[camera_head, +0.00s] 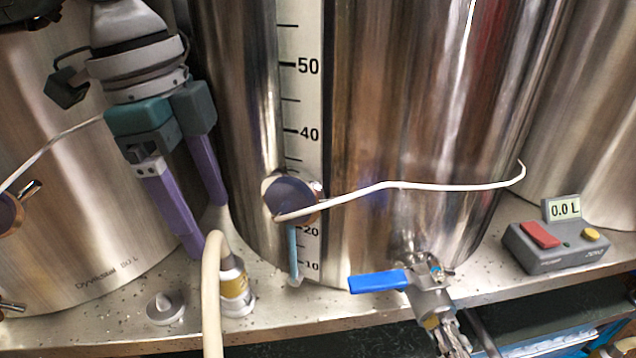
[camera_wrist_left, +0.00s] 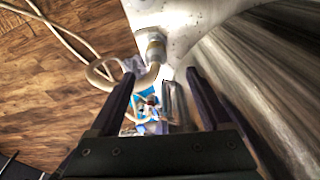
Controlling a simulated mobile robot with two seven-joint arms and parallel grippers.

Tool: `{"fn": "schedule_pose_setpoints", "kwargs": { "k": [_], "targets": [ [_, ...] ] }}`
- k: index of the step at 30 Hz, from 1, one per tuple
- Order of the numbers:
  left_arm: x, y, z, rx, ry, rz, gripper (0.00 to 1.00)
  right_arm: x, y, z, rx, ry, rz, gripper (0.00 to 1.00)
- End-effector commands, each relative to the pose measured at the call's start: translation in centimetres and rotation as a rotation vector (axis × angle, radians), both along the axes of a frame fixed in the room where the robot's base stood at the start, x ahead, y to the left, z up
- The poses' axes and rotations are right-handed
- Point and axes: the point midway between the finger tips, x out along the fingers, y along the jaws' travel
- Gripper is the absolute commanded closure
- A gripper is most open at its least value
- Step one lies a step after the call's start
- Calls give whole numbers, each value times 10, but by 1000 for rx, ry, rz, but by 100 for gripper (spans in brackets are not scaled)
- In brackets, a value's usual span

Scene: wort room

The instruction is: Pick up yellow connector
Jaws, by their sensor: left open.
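The yellow connector (camera_head: 236,289) stands upright on the metal shelf, in front of the middle tank. A beige hose (camera_head: 211,290) rises from its top and bends down over the shelf's front edge. My left gripper (camera_head: 207,226) is open and empty, its purple fingers pointing down just above and behind the connector, to its left. In the left wrist view the connector (camera_wrist_left: 155,46) lies beyond the fingertips of the gripper (camera_wrist_left: 161,74), apart from them. My right gripper is not in view.
A steel tank (camera_head: 420,110) with a level scale stands behind. A blue-handled valve (camera_head: 378,281) juts out at the right. A small grey knob (camera_head: 165,308) is on the shelf to the left. A control box (camera_head: 555,245) reads 0.0 L.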

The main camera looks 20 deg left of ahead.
Motion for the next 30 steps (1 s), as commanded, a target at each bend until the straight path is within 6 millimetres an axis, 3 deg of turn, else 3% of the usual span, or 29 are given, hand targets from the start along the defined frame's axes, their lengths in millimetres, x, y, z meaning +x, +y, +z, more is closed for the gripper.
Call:
{"fn": "schedule_pose_setpoints", "kwargs": {
  "k": [1, 7, 15, 22, 30],
  "targets": [
    [0, -1, -12, 0, 2, 0, 18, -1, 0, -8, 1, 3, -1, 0],
    [1, -5, -30, -2, 1, -2, 18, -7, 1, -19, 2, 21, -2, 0],
    [4, -12, -70, -3, 1, -1, 18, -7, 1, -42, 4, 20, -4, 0],
    [4, -13, -70, -4, -1, -2, 18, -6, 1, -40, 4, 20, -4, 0],
    [4, -13, -70, -4, -1, -2, 47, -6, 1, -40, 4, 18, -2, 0]
  ]
}}
